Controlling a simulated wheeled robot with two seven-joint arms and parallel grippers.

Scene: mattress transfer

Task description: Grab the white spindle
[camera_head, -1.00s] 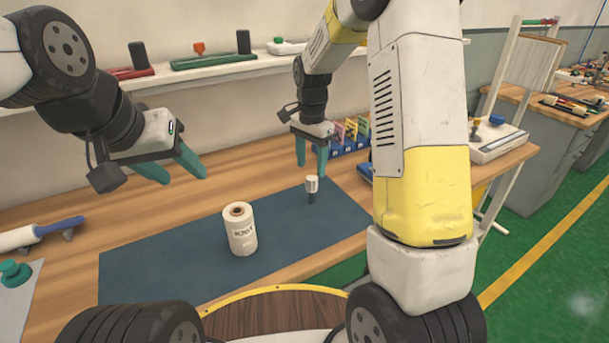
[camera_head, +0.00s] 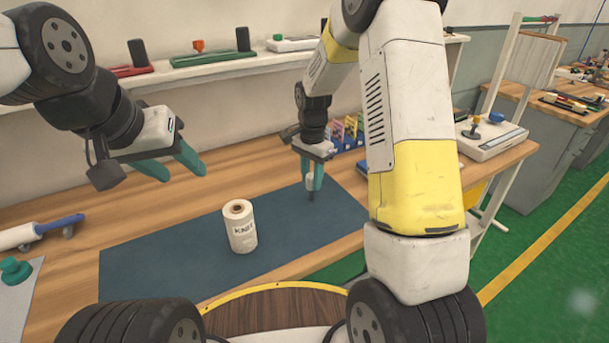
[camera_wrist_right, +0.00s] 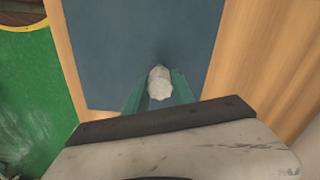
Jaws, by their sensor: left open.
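The white spindle (camera_wrist_right: 160,84) stands upright on the dark blue mat (camera_head: 180,270), near its right part. In the head view its white top is mostly hidden between my right fingers, and its dark lower end shows below them. My right gripper (camera_head: 313,186) points down over it with one finger on each side. In the right wrist view both teal fingers lie against the sides of the spindle, so it looks shut on it. My left gripper (camera_head: 184,171) is open and empty, held above the table at the left.
A white labelled roll (camera_head: 241,228) stands on the mat, left of the spindle. A rolling pin with a blue handle (camera_head: 42,232) lies at the left. A blue rack (camera_head: 346,135) stands behind my right gripper. A shelf (camera_head: 190,78) runs along the back wall.

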